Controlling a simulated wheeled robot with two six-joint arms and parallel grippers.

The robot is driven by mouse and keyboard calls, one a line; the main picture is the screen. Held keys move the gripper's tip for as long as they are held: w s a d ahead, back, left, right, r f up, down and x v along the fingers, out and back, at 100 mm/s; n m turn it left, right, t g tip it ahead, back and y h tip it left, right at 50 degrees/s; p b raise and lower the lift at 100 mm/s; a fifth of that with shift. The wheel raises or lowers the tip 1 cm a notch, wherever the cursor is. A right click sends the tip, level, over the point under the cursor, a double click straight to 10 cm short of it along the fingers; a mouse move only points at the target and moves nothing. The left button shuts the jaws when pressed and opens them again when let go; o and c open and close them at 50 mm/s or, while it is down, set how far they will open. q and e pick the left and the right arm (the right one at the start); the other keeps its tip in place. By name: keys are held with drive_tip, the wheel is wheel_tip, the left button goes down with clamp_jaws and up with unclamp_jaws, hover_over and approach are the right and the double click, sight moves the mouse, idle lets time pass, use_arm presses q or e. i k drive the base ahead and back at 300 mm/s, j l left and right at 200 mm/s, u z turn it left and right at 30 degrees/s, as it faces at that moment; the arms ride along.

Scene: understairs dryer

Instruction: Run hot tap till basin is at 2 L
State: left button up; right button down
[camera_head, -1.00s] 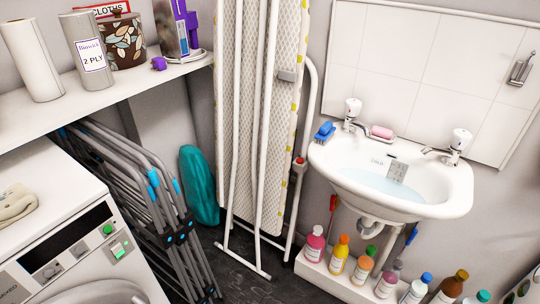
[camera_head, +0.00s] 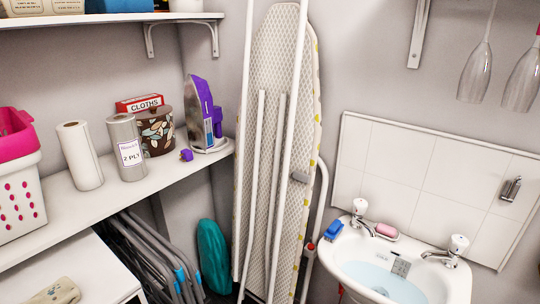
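The white basin (camera_head: 443,287) is at the lower right, its front cut off by the frame's bottom edge. Pale blue water (camera_head: 385,284) lies in it. A small marked plate (camera_head: 400,265) is on the basin's inner back wall; its markings are too small to read. A left tap (camera_head: 361,210) and a right tap (camera_head: 455,247) stand on the back rim, both with white tops and chrome spouts. I cannot tell which one is hot, and no stream shows clearly. Neither of my grippers is in view.
A blue brush (camera_head: 333,230) and pink soap (camera_head: 387,230) sit on the basin rim. An ironing board (camera_head: 283,120) leans left of the basin. A shelf (camera_head: 100,199) on the left holds paper rolls, a pot and a purple iron (camera_head: 205,115).

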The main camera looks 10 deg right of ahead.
sight(360, 205)
drive_tip(key=k+z, duration=0.1)
drive_tip(key=z, duration=0.65)
drive_tip(key=k+l+z, duration=0.1)
drive_tip(key=z, duration=0.3)
